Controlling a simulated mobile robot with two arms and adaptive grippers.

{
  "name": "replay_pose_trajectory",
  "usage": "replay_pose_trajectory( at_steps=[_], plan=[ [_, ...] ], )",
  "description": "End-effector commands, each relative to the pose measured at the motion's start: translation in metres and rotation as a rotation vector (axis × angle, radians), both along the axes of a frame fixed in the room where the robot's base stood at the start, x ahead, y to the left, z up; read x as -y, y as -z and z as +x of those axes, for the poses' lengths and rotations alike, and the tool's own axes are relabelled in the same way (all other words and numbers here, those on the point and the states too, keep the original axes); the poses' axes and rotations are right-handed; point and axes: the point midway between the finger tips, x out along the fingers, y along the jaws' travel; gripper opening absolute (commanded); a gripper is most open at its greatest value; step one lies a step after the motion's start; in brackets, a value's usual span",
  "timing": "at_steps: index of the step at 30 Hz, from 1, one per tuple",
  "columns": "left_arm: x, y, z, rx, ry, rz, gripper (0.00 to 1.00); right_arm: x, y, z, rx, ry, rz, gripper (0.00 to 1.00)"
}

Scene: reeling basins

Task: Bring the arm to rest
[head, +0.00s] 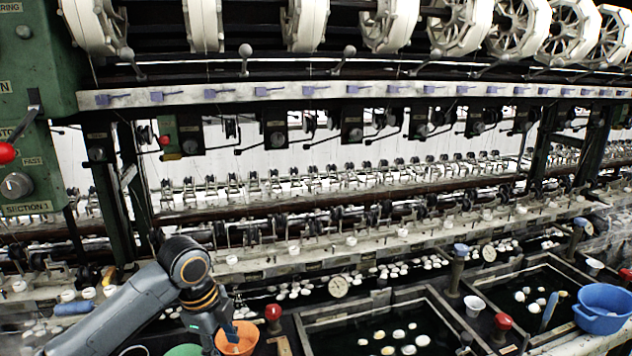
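My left arm comes in from the lower left, bent at an orange-ringed joint. My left gripper (222,328) points down at the near edge of the view, in front of an orange bowl (240,342). The gripper overlaps the left part of the bowl; whether it touches the bowl I cannot tell. Its fingertips are too small and hidden to show whether they are open or shut. My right gripper is not in view.
Dark water basins (455,292) with white cocoons lie to the right. Red-topped knobs (273,312), a dial gauge (338,287) and a blue basin (604,306) stand around them. A green bowl (184,350) is left of the gripper. The reeling machine (330,95) fills the back.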

Motion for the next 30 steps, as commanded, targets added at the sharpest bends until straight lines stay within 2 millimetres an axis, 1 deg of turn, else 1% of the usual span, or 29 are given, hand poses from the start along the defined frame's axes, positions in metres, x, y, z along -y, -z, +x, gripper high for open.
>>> replay_pose_trajectory(
  at_steps=[1, 8, 14, 17, 19, 23, 26, 28, 30],
  plan=[
    [0.004, 0.008, -0.004, -0.004, -0.007, -0.004, 0.46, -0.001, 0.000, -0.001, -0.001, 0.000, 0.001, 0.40],
    [0.025, 0.040, -0.023, -0.005, -0.063, -0.038, 0.46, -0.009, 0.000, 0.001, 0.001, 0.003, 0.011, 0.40],
    [0.049, 0.077, -0.053, -0.010, -0.160, -0.094, 0.46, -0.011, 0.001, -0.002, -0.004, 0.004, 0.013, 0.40],
    [0.063, 0.099, -0.076, -0.014, -0.248, -0.140, 0.46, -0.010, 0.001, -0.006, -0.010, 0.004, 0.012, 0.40],
    [0.071, 0.113, -0.094, -0.018, -0.332, -0.179, 0.46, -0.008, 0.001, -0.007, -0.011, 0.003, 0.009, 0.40],
    [0.078, 0.134, -0.129, -0.026, -0.521, -0.248, 0.46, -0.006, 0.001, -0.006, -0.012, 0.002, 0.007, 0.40],
    [0.074, 0.147, -0.157, -0.035, -0.692, -0.290, 0.46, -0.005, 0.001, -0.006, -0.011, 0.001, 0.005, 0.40],
    [0.068, 0.155, -0.176, -0.039, -0.820, -0.313, 0.46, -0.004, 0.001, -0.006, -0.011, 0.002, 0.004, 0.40],
    [0.057, 0.160, -0.196, -0.040, -0.949, -0.325, 0.46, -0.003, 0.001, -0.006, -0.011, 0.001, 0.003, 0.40]
  ],
)
